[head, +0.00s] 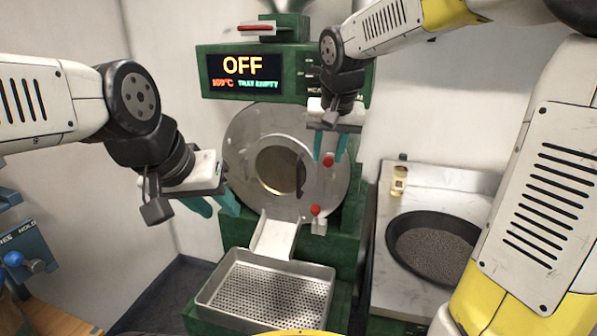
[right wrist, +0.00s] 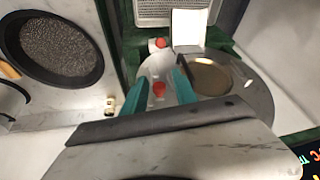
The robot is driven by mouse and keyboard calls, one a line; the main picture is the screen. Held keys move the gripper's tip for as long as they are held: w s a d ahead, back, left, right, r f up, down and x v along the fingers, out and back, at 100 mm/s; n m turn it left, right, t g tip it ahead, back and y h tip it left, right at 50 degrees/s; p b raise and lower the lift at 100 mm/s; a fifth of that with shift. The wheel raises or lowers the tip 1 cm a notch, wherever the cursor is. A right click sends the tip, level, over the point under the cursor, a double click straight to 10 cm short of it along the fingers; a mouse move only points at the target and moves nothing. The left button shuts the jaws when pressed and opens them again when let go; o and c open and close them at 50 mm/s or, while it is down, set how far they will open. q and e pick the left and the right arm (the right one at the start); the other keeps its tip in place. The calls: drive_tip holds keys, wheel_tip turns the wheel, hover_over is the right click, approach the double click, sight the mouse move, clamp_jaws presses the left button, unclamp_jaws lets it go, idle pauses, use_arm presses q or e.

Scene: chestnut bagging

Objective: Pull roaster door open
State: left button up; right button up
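The green roaster (head: 285,75) has a round steel front (head: 242,140) with a round window (head: 279,170). Two red knobs sit at its right side, an upper knob (head: 328,160) and a lower knob (head: 315,210). My right gripper (head: 329,148) is open, its teal fingers pointing down around the upper knob. In the right wrist view, that knob (right wrist: 158,90) shows between the two spread fingers (right wrist: 160,88), without visible contact. The lower knob (right wrist: 159,43) is beyond them. My left gripper (head: 213,205) is open and empty, left of the roaster front.
A chute (head: 275,236) slopes from the front to an empty perforated tray (head: 208,291). The display reads OFF and TRAY EMPTY. Right, a counter (head: 455,180) holds a small bottle (head: 399,180) and a black pan (head: 393,250) of dark grains. A blue device (head: 28,250) stands left.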

drive_tip(key=h, duration=0.1)
hover_over(298, 167)
drive_tip(key=s, duration=0.3)
wheel_tip(298, 167, down, 3)
drive_tip(key=shift+w+a+f+m, duration=0.1)
drive_tip(key=shift+w+f+m, duration=0.2)
drive_tip(key=shift+w, duration=0.15)
drive_tip(key=x, duration=0.7)
drive_tip(key=shift+f, duration=0.25)
clamp_jaws()
